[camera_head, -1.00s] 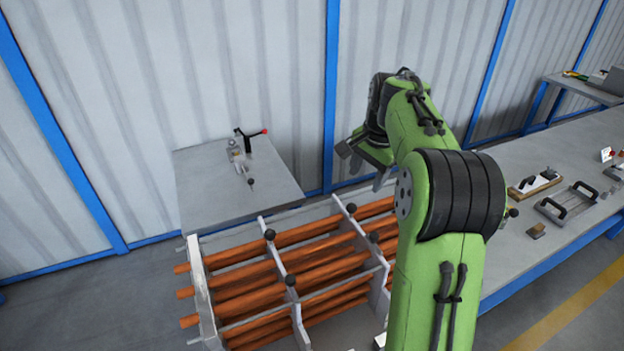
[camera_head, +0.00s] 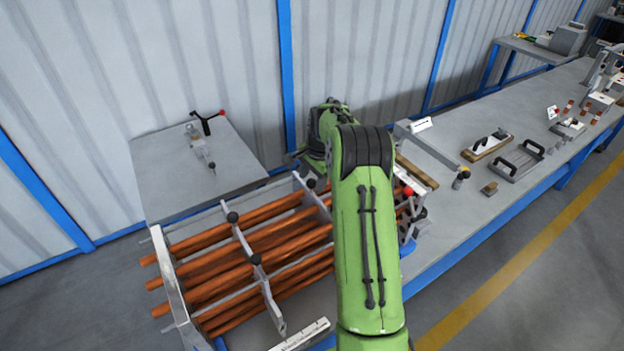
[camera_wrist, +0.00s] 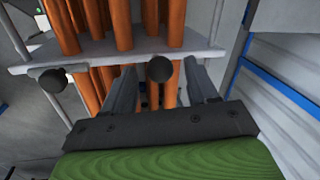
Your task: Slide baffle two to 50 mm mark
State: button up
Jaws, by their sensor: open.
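The frame holds several orange-brown tubes (camera_head: 215,275) running through upright grey baffle plates. One baffle (camera_head: 245,245) with black knobs (camera_head: 232,217) stands near the left end. Another baffle (camera_head: 316,197), with a black knob (camera_head: 310,183) on top, stands further right, partly behind my arm. No number shows on either. In the wrist view, my gripper (camera_wrist: 160,78) is open, its two fingers on either side of a black knob (camera_wrist: 159,68) at a baffle's edge (camera_wrist: 105,62). Contact cannot be told. The head view hides my fingers behind the arm. A white marked scale (camera_head: 302,335) lies at the front.
A grey side table (camera_head: 185,170) with a black-handled clamp stands behind left. A long grey bench (camera_head: 470,215) on the right carries handled tools and small blocks. The corrugated wall (camera_head: 370,60) is close behind. My arm covers the frame's right part.

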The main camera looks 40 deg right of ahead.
jog(key=shift+w+f, duration=0.15)
jog(key=shift+f, duration=0.3)
grip_shut()
